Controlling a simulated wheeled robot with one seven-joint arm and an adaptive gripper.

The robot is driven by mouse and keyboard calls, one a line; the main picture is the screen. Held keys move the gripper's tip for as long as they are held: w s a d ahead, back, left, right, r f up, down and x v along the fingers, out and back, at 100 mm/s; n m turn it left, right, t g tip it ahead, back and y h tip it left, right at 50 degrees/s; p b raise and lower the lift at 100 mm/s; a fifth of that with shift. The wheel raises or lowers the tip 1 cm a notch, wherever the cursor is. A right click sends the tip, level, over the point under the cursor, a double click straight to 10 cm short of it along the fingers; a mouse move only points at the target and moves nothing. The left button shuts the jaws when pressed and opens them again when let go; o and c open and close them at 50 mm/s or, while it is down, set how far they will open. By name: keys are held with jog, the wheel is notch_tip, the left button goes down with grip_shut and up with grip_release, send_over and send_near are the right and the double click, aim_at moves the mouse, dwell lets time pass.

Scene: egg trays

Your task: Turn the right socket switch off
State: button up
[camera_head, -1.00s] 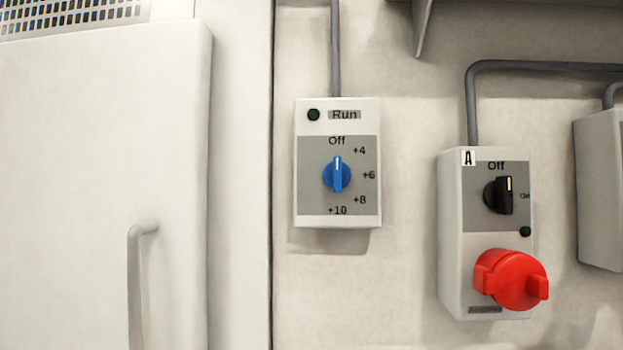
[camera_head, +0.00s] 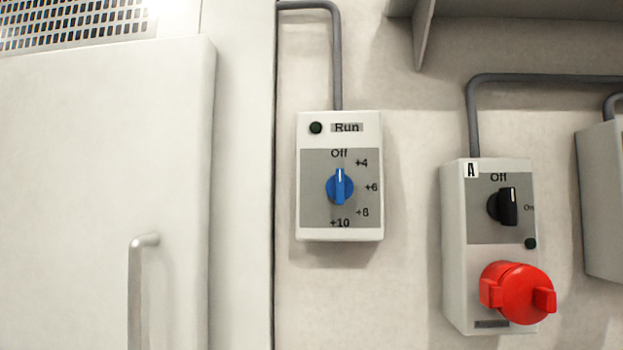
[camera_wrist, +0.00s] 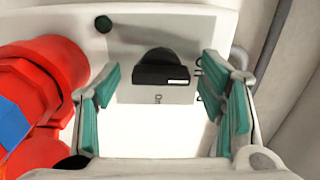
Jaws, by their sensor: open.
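A white socket box (camera_wrist: 215,22) with a black switch knob (camera_wrist: 155,66) fills the wrist view. The knob's white mark points right, toward lettering partly hidden by a finger, which looks like Off; "On" is printed below the knob. My gripper (camera_wrist: 160,83) is open, its teal fingers on either side of the knob with gaps showing. My gripper is not in the head view. There, socket box A (camera_head: 453,260) has a black switch (camera_head: 506,206) with its mark up toward Off. At the right edge another box (camera_head: 598,200) is cut off, its front hidden.
A red plug (camera_wrist: 40,75) with a blue part sits close beside my left finger. A grey cable (camera_wrist: 270,55) runs at the right. In the head view are a control box (camera_head: 367,232) with a blue knob, a red plug (camera_head: 520,293), and a white door (camera_head: 100,180) with a handle.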

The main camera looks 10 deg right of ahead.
jog(key=shift+s, duration=0.1)
jog(key=v, duration=1.1)
jog(key=shift+s+a, duration=0.2)
jog(key=shift+s, duration=0.2)
